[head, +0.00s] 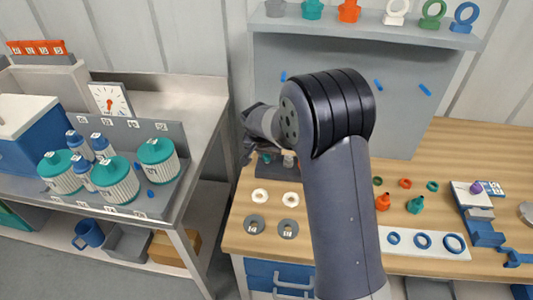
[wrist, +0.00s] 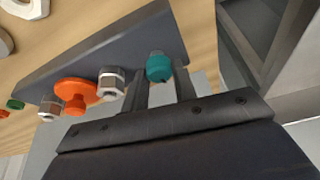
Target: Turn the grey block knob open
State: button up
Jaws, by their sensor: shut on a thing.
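A dark grey block (wrist: 100,50) runs across the wrist view. It carries a teal knob (wrist: 159,67), an orange round part (wrist: 77,92) and two whitish hexagonal fittings (wrist: 111,82). My gripper (wrist: 161,80) has one finger on each side of the teal knob and is shut on it. In the head view my gripper (head: 250,150) is at the left end of the wooden bench, and my arm hides much of the block. How far the knob is turned cannot be told.
Pale rings (head: 260,196) and grey rings (head: 254,224) lie on the wooden bench (head: 450,160) in front of the block. A metal bench (head: 200,110) with teal-lidded vessels is at left.

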jog(key=n+y, duration=0.1)
jog(key=n, duration=0.1)
jog(key=n+b, duration=0.1)
jog(key=n, duration=0.1)
jog(key=shift+d+n+y, duration=0.15)
jog(key=shift+n+y, duration=0.25)
jog(key=n+y+b, duration=0.1)
jog(key=n, duration=0.2)
jog(key=shift+d+f+b, duration=0.1)
jog(key=shift+b, duration=0.2)
jog(key=n+y+b, duration=0.1)
jog(key=n, duration=0.1)
jog(key=n+g+b, duration=0.1)
jog(key=n+b, duration=0.1)
jog(key=n, duration=0.1)
jog(key=shift+w+y, duration=0.15)
jog(key=shift+y, duration=0.25)
jog(key=shift+d+n+g+y+b, duration=0.1)
jog(key=shift+n+g+y+b, duration=0.2)
jog(key=shift+n+b, duration=0.55)
jog(key=shift+n+g+y+b, duration=0.2)
jog(key=shift+n+g+b, duration=0.15)
jog(key=shift+n, duration=1)
jog(key=o, duration=1)
jog(key=shift+r, duration=0.2)
